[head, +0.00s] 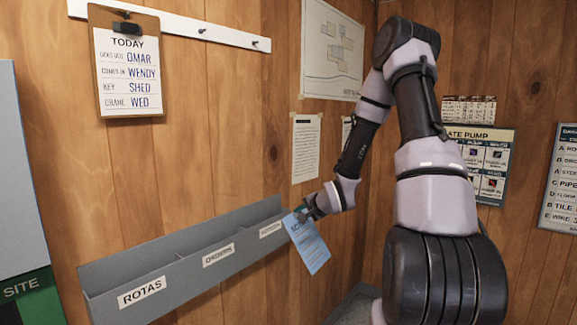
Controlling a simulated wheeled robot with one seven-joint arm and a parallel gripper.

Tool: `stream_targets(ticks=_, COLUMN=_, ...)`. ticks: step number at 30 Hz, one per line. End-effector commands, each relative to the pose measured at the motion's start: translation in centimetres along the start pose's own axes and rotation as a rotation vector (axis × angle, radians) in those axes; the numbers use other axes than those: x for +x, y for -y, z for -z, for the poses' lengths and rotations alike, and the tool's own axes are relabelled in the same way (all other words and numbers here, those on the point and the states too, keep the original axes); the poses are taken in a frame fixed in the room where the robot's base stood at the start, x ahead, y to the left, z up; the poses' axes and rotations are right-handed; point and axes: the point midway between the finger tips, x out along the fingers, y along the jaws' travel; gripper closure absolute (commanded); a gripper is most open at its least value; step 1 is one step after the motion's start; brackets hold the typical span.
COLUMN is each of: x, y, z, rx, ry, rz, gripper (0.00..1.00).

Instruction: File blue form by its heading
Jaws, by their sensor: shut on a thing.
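The blue form (310,247) hangs from my gripper (305,212) at the right end of the grey wall rack (187,274). My gripper is shut on its upper edge. The sheet is tilted, and its dark heading is partly hidden and too small to read surely. The rack has three compartments side by side. The left label reads ROTAS (142,291), and the middle label seems to read ORDERS (218,255). The right label (270,229) is too small to read. The form is beside the right compartment, overlapping the rack's end in the picture; I cannot tell whether they touch.
A clipboard (127,62) headed TODAY hangs from a white peg rail (175,24) above the rack. Printed sheets (306,148) and a plan (332,50) are on the wall behind my arm. A green SITE board (30,297) is at lower left.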

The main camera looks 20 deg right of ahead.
Motion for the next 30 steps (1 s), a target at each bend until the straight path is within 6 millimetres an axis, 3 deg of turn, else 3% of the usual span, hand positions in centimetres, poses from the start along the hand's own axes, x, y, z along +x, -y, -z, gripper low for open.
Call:
stream_targets(ticks=6, x=-3.9, y=9.6, z=0.7, rx=0.194, ry=-0.125, rz=0.343, gripper=1.00)
stream_targets(ticks=9, x=-5.7, y=12.8, z=0.7, rx=0.231, ry=-0.124, rz=0.450, gripper=1.00)
stream_targets(ticks=12, x=-7.0, y=14.8, z=0.6, rx=0.248, ry=-0.108, rz=0.512, gripper=1.00)
stream_targets(ticks=19, x=-7.5, y=16.2, z=0.3, rx=0.259, ry=-0.087, rz=0.549, gripper=1.00)
stream_targets(ticks=30, x=-4.9, y=17.6, z=-0.5, rx=0.258, ry=-0.087, rz=0.547, gripper=1.00)
